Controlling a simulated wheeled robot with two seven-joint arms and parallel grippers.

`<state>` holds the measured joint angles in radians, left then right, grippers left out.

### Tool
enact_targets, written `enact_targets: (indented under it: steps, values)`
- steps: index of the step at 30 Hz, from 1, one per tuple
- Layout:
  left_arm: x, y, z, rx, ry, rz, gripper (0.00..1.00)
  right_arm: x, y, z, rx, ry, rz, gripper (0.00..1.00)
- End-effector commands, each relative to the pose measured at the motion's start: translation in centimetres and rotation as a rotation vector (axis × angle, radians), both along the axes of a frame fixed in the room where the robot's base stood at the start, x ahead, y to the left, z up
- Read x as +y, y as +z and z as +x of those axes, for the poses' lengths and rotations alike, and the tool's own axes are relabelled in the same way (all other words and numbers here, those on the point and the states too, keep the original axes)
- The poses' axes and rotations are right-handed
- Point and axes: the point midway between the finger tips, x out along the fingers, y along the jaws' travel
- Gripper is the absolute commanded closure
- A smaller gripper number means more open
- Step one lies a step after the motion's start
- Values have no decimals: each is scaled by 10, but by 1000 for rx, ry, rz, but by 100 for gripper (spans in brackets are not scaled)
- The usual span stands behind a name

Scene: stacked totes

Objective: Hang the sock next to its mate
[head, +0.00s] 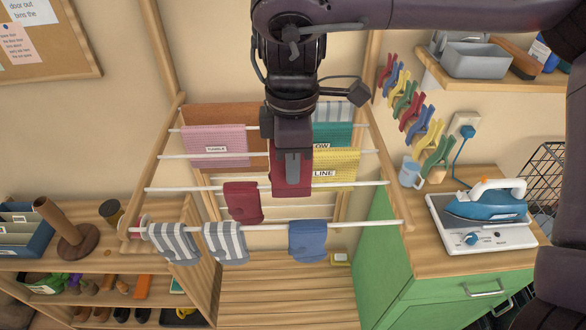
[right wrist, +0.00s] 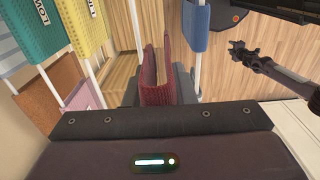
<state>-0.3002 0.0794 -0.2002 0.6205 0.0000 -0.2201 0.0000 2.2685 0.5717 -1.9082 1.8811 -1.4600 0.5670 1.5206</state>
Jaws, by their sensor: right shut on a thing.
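My right gripper (head: 292,180) is shut on a dark red knitted sock (head: 305,183), which shows behind the fingers in front of the rack's middle. In the right wrist view the held sock (right wrist: 158,85) hangs folded between the fingers. A matching dark red sock (head: 243,203) hangs over a white rod of the drying rack, just left of the gripper. I cannot tell whether the held sock touches a rod. A dark jointed part of mine, likely my left gripper (right wrist: 238,52), shows at the right wrist view's right; its jaws are too small to judge.
Two grey-striped socks (head: 226,243) and a blue sock (head: 307,241) hang on the front rod. Labelled pink (head: 215,145), teal (head: 333,133) and yellow (head: 335,168) cloths hang behind. An iron (head: 487,200) stands on the right cabinet. The rod right of the held sock looks bare.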

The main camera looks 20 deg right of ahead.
Motion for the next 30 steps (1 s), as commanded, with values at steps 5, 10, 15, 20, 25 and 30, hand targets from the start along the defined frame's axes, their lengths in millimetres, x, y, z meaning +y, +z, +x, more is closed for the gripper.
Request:
enact_targets:
  steps: [5, 10, 15, 20, 25, 30]
  values:
    - [0, 0, 0, 0, 0, 0, 64, -4, 0, 14, 0, -2, 0, 98]
    - [0, 0, 0, 0, 0, 0, 64, -8, 0, 27, 0, -1, 0, 98]
    - [0, -8, 0, 0, 0, 0, 64, -9, -13, 30, 2, 0, 1, 98]
    - [0, -16, 0, 0, 0, 0, 64, -9, -26, 30, 2, 0, 1, 98]
    - [0, -25, 0, 1, 0, 0, 64, -9, -40, 30, 1, 1, 0, 98]
    - [0, -33, 0, 1, 0, 0, 64, -9, -53, 30, 2, 1, 1, 98]
